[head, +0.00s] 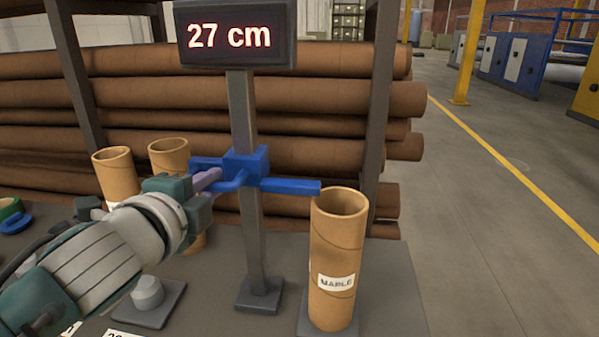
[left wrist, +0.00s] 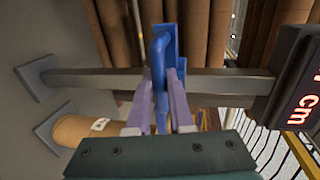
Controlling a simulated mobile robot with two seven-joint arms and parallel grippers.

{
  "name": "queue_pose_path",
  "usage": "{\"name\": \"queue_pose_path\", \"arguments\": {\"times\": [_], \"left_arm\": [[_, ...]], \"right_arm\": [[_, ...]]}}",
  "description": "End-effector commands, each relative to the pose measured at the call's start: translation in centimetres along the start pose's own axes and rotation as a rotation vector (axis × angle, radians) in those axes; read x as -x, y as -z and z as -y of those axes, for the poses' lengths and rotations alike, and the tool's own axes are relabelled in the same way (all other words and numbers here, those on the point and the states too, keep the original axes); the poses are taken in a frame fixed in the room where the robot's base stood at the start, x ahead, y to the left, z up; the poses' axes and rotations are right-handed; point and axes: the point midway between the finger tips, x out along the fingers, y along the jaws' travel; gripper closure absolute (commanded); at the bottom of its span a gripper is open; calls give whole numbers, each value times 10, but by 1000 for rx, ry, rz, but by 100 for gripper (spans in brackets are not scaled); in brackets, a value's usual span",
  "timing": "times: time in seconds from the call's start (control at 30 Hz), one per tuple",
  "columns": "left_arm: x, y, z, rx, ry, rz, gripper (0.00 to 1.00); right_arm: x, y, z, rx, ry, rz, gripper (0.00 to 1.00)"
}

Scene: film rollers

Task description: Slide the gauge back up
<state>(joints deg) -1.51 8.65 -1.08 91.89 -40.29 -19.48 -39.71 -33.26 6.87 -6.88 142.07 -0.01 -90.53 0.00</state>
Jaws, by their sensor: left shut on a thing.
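The blue gauge slider (head: 246,165) sits partway up a grey upright post (head: 242,105). A display (head: 236,35) on top of the post reads 27 cm. My left gripper (head: 208,179) is shut on the slider's blue handle. In the left wrist view, the purple fingers (left wrist: 160,105) of my left gripper stand either side of the handle (left wrist: 160,62). My right gripper is not in view.
Two more cardboard tubes (head: 116,177) stand behind my left arm. Long brown rolls (head: 310,95) fill a rack behind the post. Open floor (head: 480,220) lies to the right.

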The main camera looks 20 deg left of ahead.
Motion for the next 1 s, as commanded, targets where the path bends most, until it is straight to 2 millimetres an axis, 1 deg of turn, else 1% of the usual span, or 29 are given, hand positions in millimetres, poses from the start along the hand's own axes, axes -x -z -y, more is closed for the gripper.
{"name": "queue_pose_path", "arguments": {"times": [0.03,0.2,0.3,0.43,0.73,0.77,1.0], "left_arm": [[4,0,19,0,6,-2,100],[12,0,57,0,7,-2,100],[16,0,76,0,7,-2,100],[18,0,86,0,7,-2,100],[17,1,86,0,15,-5,100],[17,1,86,0,15,-5,79],[17,1,84,0,11,-3,52]], "right_arm": [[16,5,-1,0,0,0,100],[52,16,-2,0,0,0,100],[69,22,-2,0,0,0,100],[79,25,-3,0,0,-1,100],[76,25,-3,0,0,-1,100],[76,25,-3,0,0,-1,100],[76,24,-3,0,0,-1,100]]}}
